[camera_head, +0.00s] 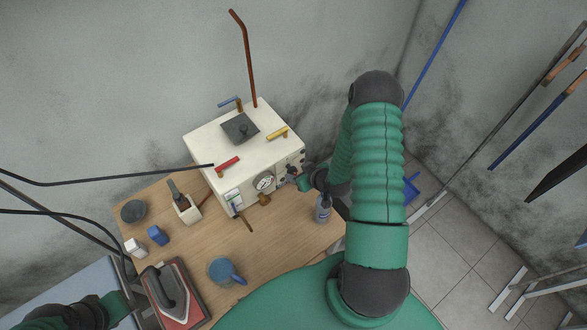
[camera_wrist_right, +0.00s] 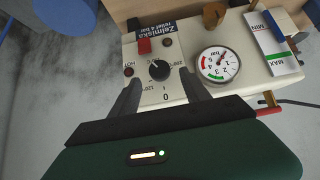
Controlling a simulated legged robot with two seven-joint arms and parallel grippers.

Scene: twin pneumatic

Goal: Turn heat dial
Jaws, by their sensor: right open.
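The heat dial (camera_wrist_right: 159,70) is a round black knob on the white front panel of the machine, with a printed temperature scale around it. The machine (camera_head: 222,152) is a white box on the wooden table in the head view. My right gripper (camera_wrist_right: 159,84) is open in the right wrist view, with one dark finger on each side of the dial. Whether the fingers touch the knob cannot be told. In the head view my right gripper (camera_head: 300,181) is at the machine's right front, partly hidden by my arm. Only part of my left arm shows, at the bottom left.
A pressure gauge (camera_wrist_right: 218,64) and a red switch (camera_wrist_right: 144,46) flank the dial. On the table (camera_head: 285,236) stand an iron (camera_head: 172,292), a blue mug (camera_head: 222,271) and a bottle (camera_head: 323,208). Dark cables hang at the left.

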